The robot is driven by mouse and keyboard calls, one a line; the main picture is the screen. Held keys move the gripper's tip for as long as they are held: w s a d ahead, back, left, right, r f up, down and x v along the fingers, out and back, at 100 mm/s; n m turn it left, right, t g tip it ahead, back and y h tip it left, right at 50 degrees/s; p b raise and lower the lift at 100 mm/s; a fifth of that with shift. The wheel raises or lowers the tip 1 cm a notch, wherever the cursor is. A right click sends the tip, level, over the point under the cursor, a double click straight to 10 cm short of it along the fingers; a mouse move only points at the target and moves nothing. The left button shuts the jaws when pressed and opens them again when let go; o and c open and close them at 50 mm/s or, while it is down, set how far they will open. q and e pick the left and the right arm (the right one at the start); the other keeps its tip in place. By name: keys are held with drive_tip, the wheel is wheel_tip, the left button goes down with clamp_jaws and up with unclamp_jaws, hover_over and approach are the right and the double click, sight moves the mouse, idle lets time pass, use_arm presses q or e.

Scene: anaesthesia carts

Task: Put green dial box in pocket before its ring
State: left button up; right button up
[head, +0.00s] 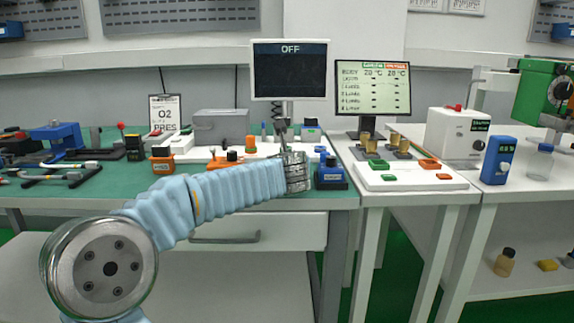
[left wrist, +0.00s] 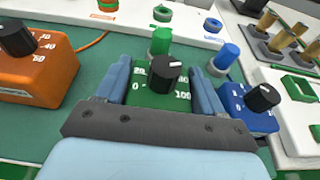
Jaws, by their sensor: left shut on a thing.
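My left gripper (head: 296,171) reaches over the green table and hides most of what it holds in the head view. In the left wrist view the green dial box (left wrist: 150,98), with a black knob and white numbers, sits between the two blue-grey fingers of the gripper (left wrist: 161,70), which is shut on it. A green post (left wrist: 160,41) stands at the box's far side. A white board (head: 408,181) on the right table carries green-rimmed (head: 378,164) and orange-rimmed (head: 430,163) pockets. A green ring (left wrist: 163,13) shows on the white rail behind. My right gripper is out of view.
A blue dial box (head: 330,174) stands close to the right of the gripper; it also shows in the left wrist view (left wrist: 243,106). An orange dial box (head: 163,164) stands to the left. Brass cylinders (head: 371,145) stand behind the white board.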

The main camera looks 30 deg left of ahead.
use_arm(q)
drive_tip(key=shift+f+b, duration=0.4)
drive_tip(key=o, duration=1.7)
drive_tip(key=shift+c, duration=0.2)
drive_tip(key=shift+o, duration=0.2)
drive_tip(key=shift+f, duration=0.1)
